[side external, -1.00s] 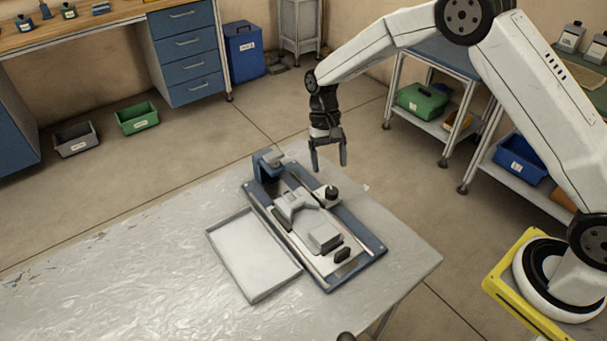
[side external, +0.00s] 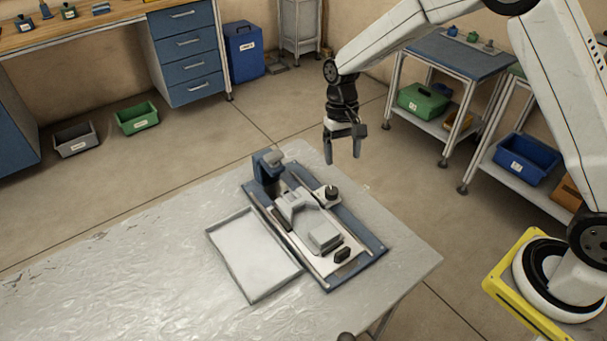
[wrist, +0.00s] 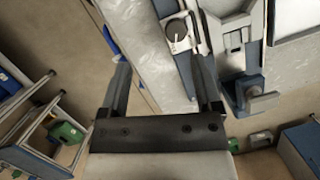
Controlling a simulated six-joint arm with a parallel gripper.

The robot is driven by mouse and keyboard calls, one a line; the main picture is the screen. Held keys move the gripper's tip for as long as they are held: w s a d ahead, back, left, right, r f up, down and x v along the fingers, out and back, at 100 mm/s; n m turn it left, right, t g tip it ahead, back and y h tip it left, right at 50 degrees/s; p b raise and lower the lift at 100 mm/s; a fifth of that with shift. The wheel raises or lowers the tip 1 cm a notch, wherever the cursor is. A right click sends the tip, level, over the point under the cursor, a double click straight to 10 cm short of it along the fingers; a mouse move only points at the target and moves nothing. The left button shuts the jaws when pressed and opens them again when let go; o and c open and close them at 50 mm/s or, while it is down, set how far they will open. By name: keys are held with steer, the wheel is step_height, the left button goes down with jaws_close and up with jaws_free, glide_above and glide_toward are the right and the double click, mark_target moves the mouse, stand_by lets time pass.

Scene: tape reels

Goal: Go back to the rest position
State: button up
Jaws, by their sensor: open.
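My gripper (side external: 342,158) is open and empty in the side external view. It hangs with its fingers pointing down, above and behind the fixture, apart from it. In the wrist view my gripper (wrist: 165,92) shows its two fingers spread with nothing between them. The blue-and-grey fixture (side external: 372,249) lies on the table, with a grey part (side external: 324,237) on its plate, a blue upright block (side external: 265,168) at its far end and a black knob (side external: 331,193) beside it. The wrist view shows part of the fixture (wrist: 181,38) at the top right.
An empty, shallow grey tray (side external: 253,262) lies left of the fixture on the metal table (side external: 120,285). A shelf cart (side external: 452,60) with a green case (side external: 422,101) stands behind my arm. The air around my gripper is clear.

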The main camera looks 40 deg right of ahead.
steer(key=s+d+r+n+t, duration=0.1)
steer(key=s+d+r+t, duration=0.1)
steer(key=s, duration=0.6)
steer(key=s+d+r+n+t+h, duration=0.1)
steer(key=s+d+r+n+t, duration=0.1)
steer(key=s, duration=0.6)
steer(key=shift+s+t, duration=0.2)
steer(key=shift+t, duration=0.5)
